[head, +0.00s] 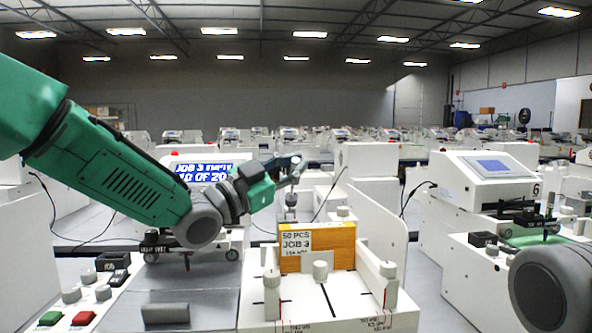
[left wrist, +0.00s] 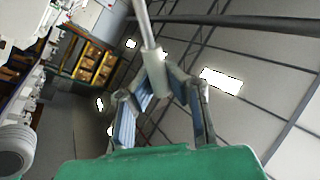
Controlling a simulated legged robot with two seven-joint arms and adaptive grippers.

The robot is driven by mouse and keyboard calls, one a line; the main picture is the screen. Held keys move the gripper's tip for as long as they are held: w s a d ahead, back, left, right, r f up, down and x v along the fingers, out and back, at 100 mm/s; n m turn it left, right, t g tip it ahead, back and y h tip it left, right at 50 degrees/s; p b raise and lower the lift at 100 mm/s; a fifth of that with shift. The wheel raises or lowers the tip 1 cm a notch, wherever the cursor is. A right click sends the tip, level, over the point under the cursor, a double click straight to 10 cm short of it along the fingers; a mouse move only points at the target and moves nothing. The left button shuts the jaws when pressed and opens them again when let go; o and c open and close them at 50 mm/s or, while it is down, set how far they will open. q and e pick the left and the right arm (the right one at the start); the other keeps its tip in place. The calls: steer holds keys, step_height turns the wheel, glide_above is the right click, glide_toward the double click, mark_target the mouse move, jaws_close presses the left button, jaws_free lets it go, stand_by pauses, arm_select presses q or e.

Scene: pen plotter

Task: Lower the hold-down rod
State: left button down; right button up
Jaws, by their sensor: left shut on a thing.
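My left gripper (head: 293,168) reaches in from the left above the white plotter and is raised behind the card stack. In the left wrist view its fingers (left wrist: 160,82) close around the light grey end of the hold-down rod (left wrist: 146,27). The rod runs away from the fingers toward the top of that view. In the head view a thin upright piece with a round knob (head: 291,200) shows just below the fingertips. I cannot tell whether it belongs to the rod. My right gripper is not in view.
An orange card stack (head: 339,243) labelled JOB 3 stands in a white holder (head: 345,300) with pegs. A screen (head: 200,170) is partly behind my left arm. Green (head: 50,317) and red (head: 83,318) buttons sit at lower left. Another plotter (head: 487,180) stands at right.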

arm_select(q)
steer(key=c, duration=1.5)
jaws_free()
steer(key=shift+c, duration=0.2)
steer(key=shift+a, duration=0.1)
